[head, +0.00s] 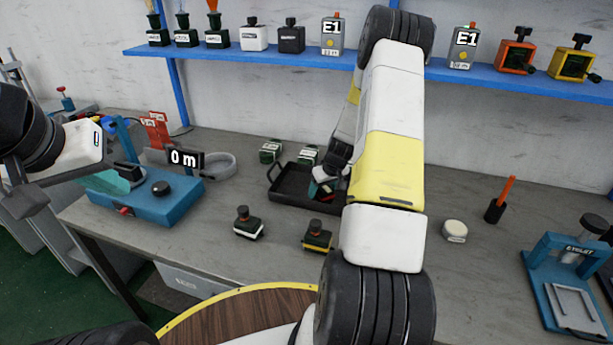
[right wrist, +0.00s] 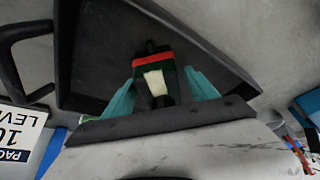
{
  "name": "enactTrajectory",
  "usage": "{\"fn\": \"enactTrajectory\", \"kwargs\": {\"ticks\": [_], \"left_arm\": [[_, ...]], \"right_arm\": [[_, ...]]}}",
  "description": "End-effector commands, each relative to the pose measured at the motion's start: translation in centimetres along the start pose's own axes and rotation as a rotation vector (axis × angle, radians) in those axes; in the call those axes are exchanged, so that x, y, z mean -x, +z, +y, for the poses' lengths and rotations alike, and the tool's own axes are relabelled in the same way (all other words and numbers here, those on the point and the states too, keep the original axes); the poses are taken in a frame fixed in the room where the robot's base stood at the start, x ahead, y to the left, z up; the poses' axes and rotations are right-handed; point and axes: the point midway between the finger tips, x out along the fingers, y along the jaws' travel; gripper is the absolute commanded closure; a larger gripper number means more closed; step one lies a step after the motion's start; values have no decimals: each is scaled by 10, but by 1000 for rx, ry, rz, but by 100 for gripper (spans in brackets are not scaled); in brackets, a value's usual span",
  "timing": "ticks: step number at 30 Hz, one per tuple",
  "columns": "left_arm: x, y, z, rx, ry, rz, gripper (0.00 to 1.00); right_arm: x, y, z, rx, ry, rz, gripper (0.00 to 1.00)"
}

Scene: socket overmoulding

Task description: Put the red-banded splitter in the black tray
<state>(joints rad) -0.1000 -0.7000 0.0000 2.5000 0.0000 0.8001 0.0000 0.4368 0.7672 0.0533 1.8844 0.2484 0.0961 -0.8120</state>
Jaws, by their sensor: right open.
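The red-banded splitter (right wrist: 158,80) is dark green with a pale label and a red band. In the right wrist view it is inside the outline of the black tray (right wrist: 88,85), between the two teal fingers of my right gripper (right wrist: 163,92), which is open. In the head view the black tray (head: 287,182) is at the back middle of the bench.
Two splitters, one white-banded (head: 248,229) and one yellow-banded (head: 318,238), stand in front of the tray. More green-topped items (head: 270,150) stand behind it. A round white tub (head: 454,231), a pen cup (head: 494,211) and a blue press (head: 567,285) are on the right.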

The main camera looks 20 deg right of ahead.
Motion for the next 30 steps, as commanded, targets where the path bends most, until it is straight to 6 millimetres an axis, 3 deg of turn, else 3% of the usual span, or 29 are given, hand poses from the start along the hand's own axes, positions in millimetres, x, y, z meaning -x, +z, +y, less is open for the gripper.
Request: {"fn": "enactTrajectory", "kwargs": {"ticks": [5,15,23,26,30], "left_arm": [[0,0,0,0,0,0,100],[0,0,0,0,0,0,100],[0,0,0,0,0,0,100],[0,0,0,0,0,0,100],[0,0,0,0,0,0,100]], "right_arm": [[24,-1,1,1,2,3,33],[95,-1,1,0,2,2,33],[123,-2,-2,1,0,3,33],[145,-10,-14,3,-3,16,33],[203,-22,-50,3,-16,45,33]]}}
